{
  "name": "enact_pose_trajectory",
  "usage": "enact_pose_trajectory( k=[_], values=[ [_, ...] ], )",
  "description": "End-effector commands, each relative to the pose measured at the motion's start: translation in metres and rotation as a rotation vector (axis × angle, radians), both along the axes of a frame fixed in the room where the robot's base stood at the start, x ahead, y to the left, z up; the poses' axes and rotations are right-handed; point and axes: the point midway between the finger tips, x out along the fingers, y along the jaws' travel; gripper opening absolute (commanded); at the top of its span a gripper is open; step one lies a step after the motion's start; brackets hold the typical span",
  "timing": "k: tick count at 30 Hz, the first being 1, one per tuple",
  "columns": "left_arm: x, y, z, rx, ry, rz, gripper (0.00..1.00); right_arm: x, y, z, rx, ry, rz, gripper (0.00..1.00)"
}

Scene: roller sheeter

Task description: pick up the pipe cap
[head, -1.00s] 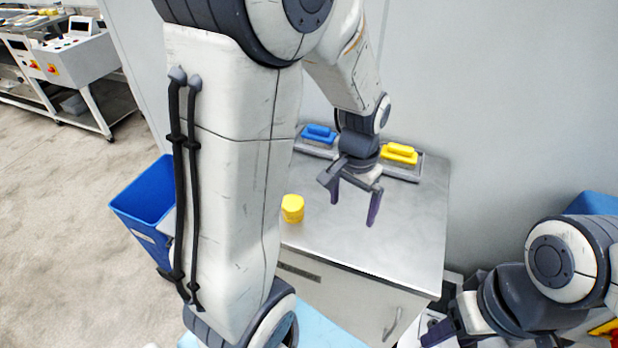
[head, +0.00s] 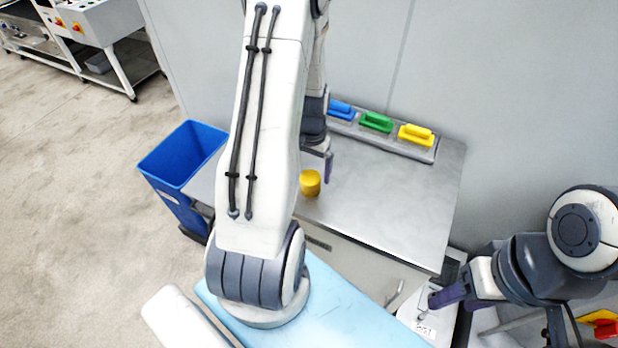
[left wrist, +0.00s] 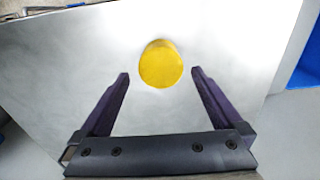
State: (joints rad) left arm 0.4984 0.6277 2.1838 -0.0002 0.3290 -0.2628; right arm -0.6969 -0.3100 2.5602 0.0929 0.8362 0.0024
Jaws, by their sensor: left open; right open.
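The yellow pipe cap (head: 310,183) stands on the steel table near its front left part. In the left wrist view the cap (left wrist: 160,64) lies just beyond and between my fingertips, apart from both. My left gripper (left wrist: 161,75) is open and empty, with its fingers on either side of the line to the cap. In the head view my left gripper (head: 327,165) is partly hidden behind my own arm, close to the cap. My right gripper (head: 440,300) is open and empty at the lower right, away from the table top.
Blue (head: 341,110), green (head: 376,122) and yellow (head: 416,134) handled blocks sit in a tray at the table's back. A blue bin (head: 180,160) stands left of the table (head: 400,200). The table's right side is clear.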

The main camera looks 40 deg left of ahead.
Motion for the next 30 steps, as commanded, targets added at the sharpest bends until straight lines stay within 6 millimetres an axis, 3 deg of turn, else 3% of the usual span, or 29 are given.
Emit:
enact_pose_trajectory(
  k=[3, 8, 17, 24, 30],
  values=[
    [-0.006, 0.0, -0.014, -0.004, 0.007, 0.002, 1.0, 0.0, 0.0, 0.012, 0.0, 0.0, 0.0, 0.55],
    [-0.004, 0.001, -0.033, -0.002, 0.004, 0.001, 1.0, 0.0, 0.0, 0.014, 0.0, 0.0, -0.001, 0.55],
    [-0.004, 0.001, -0.038, 0.0, 0.0, 0.0, 1.0, 0.0, 0.0, 0.014, 0.0, 0.0, 0.0, 0.55],
    [-0.004, 0.001, -0.038, 0.0, 0.001, 0.0, 0.15, 0.0, 0.0, 0.014, 0.0, 0.0, 0.0, 0.55],
    [-0.004, 0.001, -0.038, 0.0, 0.0, 0.0, 0.15, 0.0, 0.0, 0.014, 0.0, 0.0, 0.0, 0.55]
  ],
)
